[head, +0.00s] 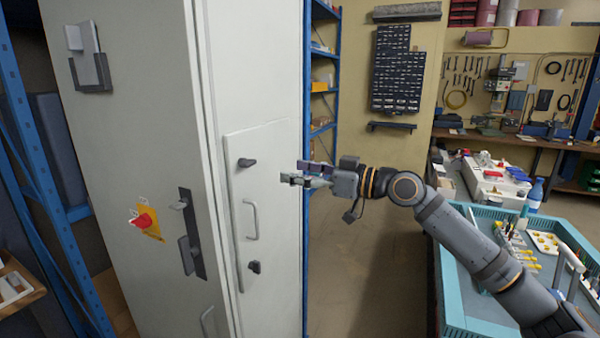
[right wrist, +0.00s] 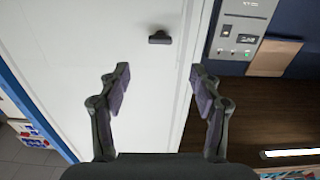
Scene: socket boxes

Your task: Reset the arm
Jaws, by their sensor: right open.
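My right gripper (head: 294,174) reaches in from the right in the head view, in front of the small door (head: 268,200) of a tall white cabinet (head: 146,120). Its jaws are open and empty, and it looks apart from the door. In the right wrist view the two fingers (right wrist: 160,85) stand wide apart, with the white door panel (right wrist: 90,40) and a dark knob (right wrist: 159,37) beyond them. The door in the head view has a dark upper knob (head: 246,162), a light handle (head: 251,220) and a dark lower knob (head: 254,267). My left gripper is not in view.
A teal-rimmed workbench (head: 447,290) with tools and parts stands at the right, under my right arm. Blue shelving (head: 334,85) stands behind the cabinet. A red switch on a yellow plate (head: 147,222) is on the cabinet's side. Bare floor (head: 372,265) lies between cabinet and bench.

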